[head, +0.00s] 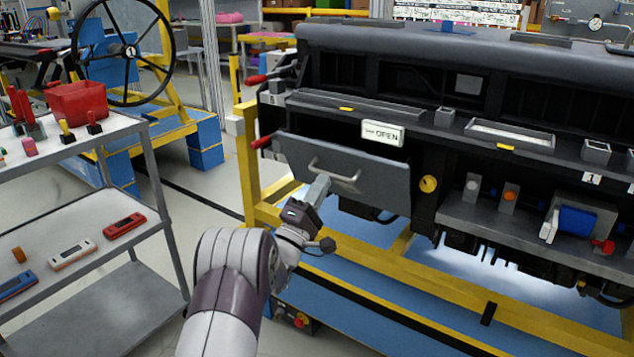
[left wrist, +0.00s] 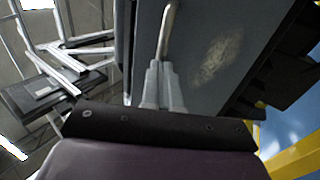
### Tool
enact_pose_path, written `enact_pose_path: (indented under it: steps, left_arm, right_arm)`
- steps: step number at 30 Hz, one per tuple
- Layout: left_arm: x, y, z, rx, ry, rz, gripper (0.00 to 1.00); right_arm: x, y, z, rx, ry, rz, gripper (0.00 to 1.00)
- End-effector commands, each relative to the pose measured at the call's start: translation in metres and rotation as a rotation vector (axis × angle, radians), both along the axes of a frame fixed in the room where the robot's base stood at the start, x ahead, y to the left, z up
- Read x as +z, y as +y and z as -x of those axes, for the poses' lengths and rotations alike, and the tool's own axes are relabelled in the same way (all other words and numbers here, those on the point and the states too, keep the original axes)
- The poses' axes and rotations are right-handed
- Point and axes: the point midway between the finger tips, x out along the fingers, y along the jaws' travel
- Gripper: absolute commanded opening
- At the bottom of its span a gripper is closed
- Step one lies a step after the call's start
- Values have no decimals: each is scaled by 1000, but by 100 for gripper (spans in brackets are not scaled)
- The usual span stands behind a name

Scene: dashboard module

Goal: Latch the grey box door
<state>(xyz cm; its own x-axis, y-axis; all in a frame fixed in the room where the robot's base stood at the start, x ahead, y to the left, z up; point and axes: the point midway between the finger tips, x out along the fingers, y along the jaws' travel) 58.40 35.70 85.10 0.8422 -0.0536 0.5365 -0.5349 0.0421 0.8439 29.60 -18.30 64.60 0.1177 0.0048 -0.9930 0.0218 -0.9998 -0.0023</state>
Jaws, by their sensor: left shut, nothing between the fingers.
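The grey box door (head: 385,181) is a flat panel low on the left part of the dashboard module, with a pale bar handle (head: 335,175) across its front. A white sign reading OPEN (head: 383,133) is above it. The panel sits at a slant to the dark frame; I cannot tell whether it is latched. My left gripper (head: 321,183) is shut, its fingertips at the lower left of the door, close to the handle. In the left wrist view the shut fingers (left wrist: 163,75) point along the grey door (left wrist: 225,50) toward the handle (left wrist: 168,28); contact is unclear. My right gripper is out of view.
Red-handled levers (head: 262,142) stick out at the module's left side, and a yellow knob (head: 428,184) is right of the door. A yellow frame (head: 380,258) runs below. A grey shelf cart (head: 165,215) with tools stands at the left, with floor between.

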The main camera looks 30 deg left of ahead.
Motion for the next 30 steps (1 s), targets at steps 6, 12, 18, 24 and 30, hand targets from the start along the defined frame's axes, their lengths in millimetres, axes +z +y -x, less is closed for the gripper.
enact_pose_path:
  steps: [6,12,18,24,30]
  left_arm:
    - [35,-1,-14,1,155,-13,0]
    - [41,-2,-27,-1,280,-23,0]
    - [42,-3,-36,-1,296,-24,0]
    - [45,-3,-41,1,292,-24,0]
    - [47,-3,-42,1,288,-25,0]
  right_arm:
    - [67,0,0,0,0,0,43]
    - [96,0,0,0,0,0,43]
    - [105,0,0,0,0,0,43]
    - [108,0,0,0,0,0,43]
    - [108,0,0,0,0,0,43]
